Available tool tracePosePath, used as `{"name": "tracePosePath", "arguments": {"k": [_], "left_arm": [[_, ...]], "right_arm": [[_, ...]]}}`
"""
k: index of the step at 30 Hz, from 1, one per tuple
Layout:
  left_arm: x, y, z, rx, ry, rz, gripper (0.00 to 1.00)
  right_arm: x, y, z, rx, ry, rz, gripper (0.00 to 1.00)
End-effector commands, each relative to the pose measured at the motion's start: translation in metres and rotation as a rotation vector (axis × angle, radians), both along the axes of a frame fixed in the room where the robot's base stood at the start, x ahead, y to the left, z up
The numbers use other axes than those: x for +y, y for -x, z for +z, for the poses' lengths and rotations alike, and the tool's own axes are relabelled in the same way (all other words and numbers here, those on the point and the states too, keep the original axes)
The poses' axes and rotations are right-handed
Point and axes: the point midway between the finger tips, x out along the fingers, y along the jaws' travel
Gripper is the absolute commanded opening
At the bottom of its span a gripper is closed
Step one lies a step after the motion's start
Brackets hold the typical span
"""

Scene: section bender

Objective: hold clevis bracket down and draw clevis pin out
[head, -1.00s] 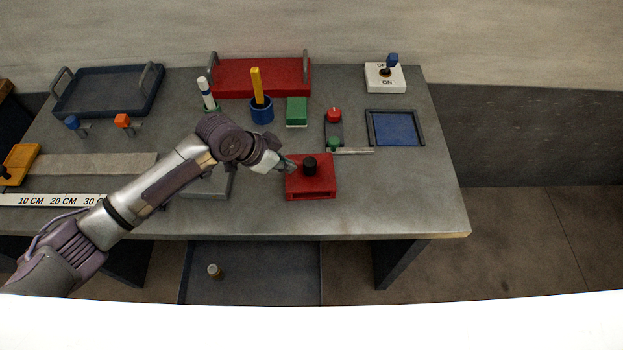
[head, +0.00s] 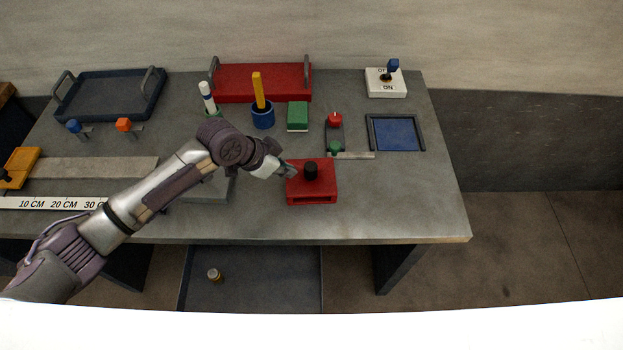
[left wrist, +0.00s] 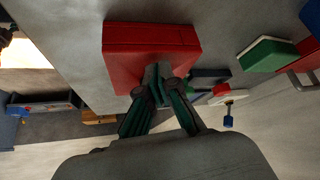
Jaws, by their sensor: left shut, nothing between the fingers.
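The red clevis bracket (head: 322,190) sits on the grey bench near its front edge, with a dark slot in its front face. The black clevis pin (head: 311,171) stands upright in its top. My left gripper (head: 290,171) is shut and empty at the bracket's upper left, just left of the pin. In the left wrist view the shut fingertips (left wrist: 158,78) overlap the red bracket (left wrist: 130,45); I cannot tell whether they touch it. The pin cannot be made out in that view. My right gripper is not in view.
A grey block (head: 210,188) lies left of the bracket, under my arm. A fixture with red and green knobs (head: 335,132) and a blue-floored tray (head: 396,133) stand behind. A green block (head: 297,116) is at the back. The bench right of the bracket is clear.

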Motion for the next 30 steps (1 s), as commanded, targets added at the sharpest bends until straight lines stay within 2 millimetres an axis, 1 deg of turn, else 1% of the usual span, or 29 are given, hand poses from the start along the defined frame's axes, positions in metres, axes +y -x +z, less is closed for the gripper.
{"name": "tracePosePath", "arguments": {"k": [11,23,30], "left_arm": [[-0.0001,0.0001,-0.0004,0.000,0.000,0.000,0.00],[-0.0001,0.0002,-0.0078,0.000,0.000,0.000,0.00],[-0.0001,0.0002,-0.0075,0.000,0.000,0.000,0.00]], "right_arm": [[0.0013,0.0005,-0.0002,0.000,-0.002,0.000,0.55],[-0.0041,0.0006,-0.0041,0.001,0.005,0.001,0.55],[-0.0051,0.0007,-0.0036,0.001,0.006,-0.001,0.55]]}}
